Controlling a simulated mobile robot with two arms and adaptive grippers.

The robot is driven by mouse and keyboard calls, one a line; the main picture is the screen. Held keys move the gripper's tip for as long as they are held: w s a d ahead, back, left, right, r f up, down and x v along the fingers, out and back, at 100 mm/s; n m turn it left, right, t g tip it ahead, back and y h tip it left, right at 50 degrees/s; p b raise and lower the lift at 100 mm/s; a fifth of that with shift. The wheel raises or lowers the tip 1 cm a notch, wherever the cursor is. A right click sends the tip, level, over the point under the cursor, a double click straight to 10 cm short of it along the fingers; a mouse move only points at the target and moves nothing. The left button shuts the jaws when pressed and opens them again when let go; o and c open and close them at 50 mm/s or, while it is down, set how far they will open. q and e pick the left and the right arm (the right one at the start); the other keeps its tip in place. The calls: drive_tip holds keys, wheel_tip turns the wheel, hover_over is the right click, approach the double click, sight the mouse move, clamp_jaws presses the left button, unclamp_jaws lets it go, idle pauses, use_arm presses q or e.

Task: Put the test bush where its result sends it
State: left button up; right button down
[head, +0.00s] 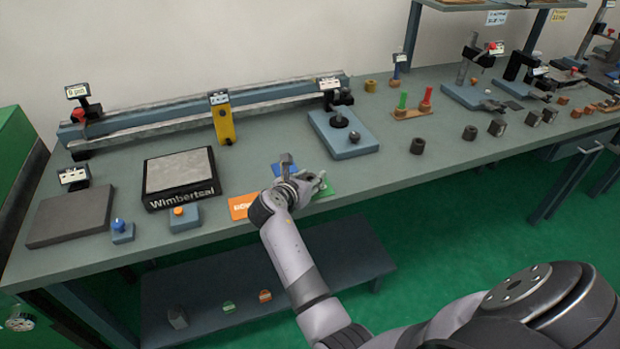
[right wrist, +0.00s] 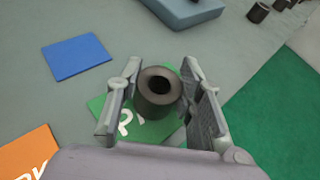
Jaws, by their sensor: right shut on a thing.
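My right gripper (head: 316,182) is over the front of the bench. In the right wrist view it (right wrist: 160,100) is shut on a dark hollow bush (right wrist: 150,104), its hole facing up. The bush is in front of the green card (right wrist: 118,122); I cannot tell whether it touches it. The green card also shows in the head view (head: 327,191), partly behind the gripper. A blue card (right wrist: 78,57) and an orange card (right wrist: 28,156) lie nearby; the orange one also shows in the head view (head: 240,206). My left gripper is not in view.
A blue-grey stand (head: 345,138) is behind the gripper. A plate marked Wimbertsal (head: 180,178) and a dark slab (head: 70,217) are at left. Several dark bushes, including one (head: 417,145), stand to the right. The bench's front edge is close to the green card.

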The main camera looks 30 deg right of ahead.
drive_tip(key=c, duration=1.1)
unclamp_jaws()
